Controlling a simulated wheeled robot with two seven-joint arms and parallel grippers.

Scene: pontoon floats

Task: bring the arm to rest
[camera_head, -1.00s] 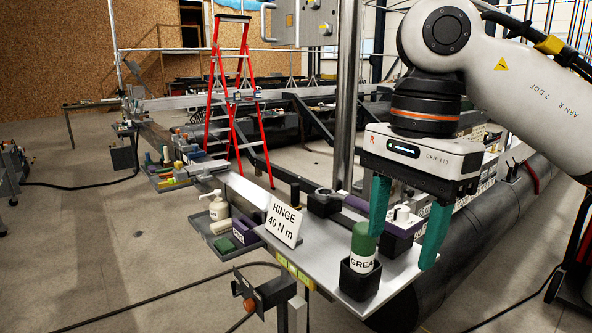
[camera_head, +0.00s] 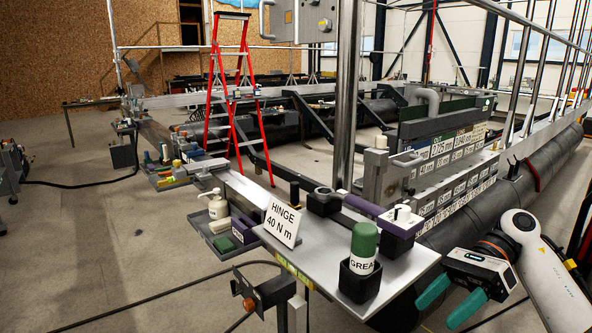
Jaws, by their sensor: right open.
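My right gripper (camera_head: 450,303) is at the lower right, beside and to the right of the grey shelf plate (camera_head: 318,262). Its two green fingers are apart with nothing between them. The white arm behind it reaches in from the right edge. A green-capped grease container (camera_head: 364,240) stands upright in a black square holder (camera_head: 360,281) on the plate, apart from the gripper. My left gripper is out of view.
A sign reading HINGE 40 N m (camera_head: 283,222) stands on the plate. A dark pontoon float (camera_head: 500,215) runs behind the gripper. A red ladder (camera_head: 231,90) stands farther back.

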